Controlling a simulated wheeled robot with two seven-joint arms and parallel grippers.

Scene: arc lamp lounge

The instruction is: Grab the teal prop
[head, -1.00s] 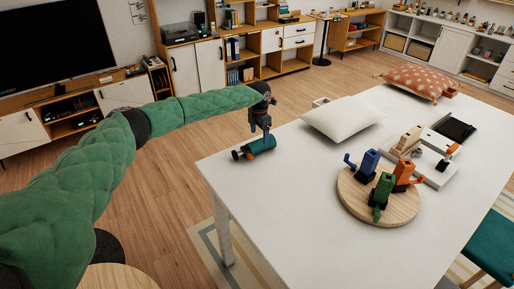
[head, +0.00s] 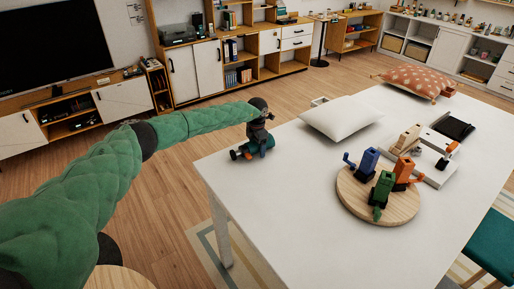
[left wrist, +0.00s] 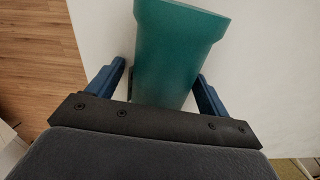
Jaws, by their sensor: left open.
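The teal prop (head: 250,149) lies on its side near the left corner of the white table (head: 290,210). In the left wrist view the teal prop (left wrist: 172,60) fills the space between the two blue fingers of my left gripper (left wrist: 160,88). The fingers are open, one on each side of the prop, with a small gap showing at the left finger. In the head view my left gripper (head: 262,138) is down over the prop and hides part of it. My right gripper is not in view.
A white cushion (head: 341,118) lies behind the prop on the table. A round wooden board (head: 352,200) holds blue, green and orange objects to the right. A patterned orange cushion (head: 420,82) lies at the far end. The table's front middle is clear.

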